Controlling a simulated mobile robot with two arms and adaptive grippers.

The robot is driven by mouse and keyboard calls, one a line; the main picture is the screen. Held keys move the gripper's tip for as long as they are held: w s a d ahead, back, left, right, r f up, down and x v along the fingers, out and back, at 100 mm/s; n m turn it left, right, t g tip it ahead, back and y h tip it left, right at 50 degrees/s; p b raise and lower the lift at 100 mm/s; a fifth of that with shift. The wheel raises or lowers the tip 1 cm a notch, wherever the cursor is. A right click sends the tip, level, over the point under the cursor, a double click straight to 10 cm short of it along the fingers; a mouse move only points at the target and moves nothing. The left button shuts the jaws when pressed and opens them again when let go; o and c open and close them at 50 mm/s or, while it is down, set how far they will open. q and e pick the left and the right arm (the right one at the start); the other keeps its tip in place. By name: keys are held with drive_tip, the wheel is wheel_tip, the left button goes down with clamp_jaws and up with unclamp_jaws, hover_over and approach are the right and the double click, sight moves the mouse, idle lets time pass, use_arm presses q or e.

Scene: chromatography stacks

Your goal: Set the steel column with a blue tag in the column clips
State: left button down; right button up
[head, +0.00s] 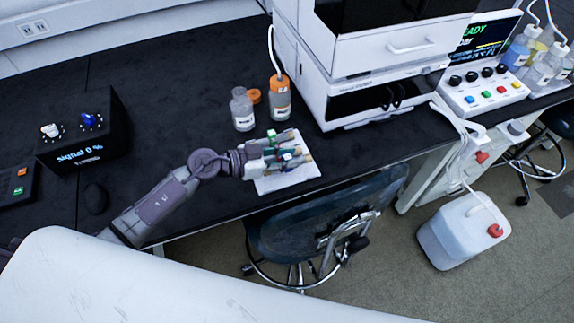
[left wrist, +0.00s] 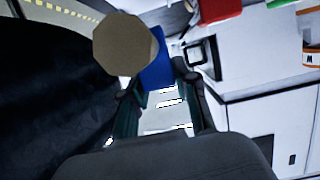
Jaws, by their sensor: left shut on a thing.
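The steel column with a blue tag (left wrist: 155,72) is between the fingers of my left gripper (left wrist: 160,98) in the left wrist view. Its tan, many-sided end (left wrist: 124,44) faces the camera and hides part of its body. In the head view my left gripper (head: 262,161) is over the white mat (head: 297,179), among small columns with coloured tags. A green tag (head: 271,133) shows at the back of this group. I cannot make out the column clips for certain in either view. My right gripper is in neither view.
Two bottles (head: 242,112) (head: 279,104) stand behind the mat. The tall white instrument (head: 345,75) stands right of them. A signal box (head: 84,135) is at the left of the dark bench. A chair (head: 320,215) stands at the front edge. Bare bench lies left of the bottles.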

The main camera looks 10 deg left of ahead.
use_arm(q)
wheel_tip(320, 180, down, 3)
drive_tip(key=shift+s+r+b, duration=0.1)
drive_tip(key=shift+r+b, duration=0.1)
drive_tip(key=shift+b, duration=0.3)
drive_tip(key=shift+f+p, duration=0.25)
drive_tip(key=shift+p, duration=0.35)
drive_tip(key=shift+f, duration=0.25)
drive_tip(key=shift+f, duration=0.15)
drive_tip(key=c, duration=0.9)
unclamp_jaws()
drive_tip(key=shift+o, duration=0.2)
drive_tip(key=shift+f, duration=0.1)
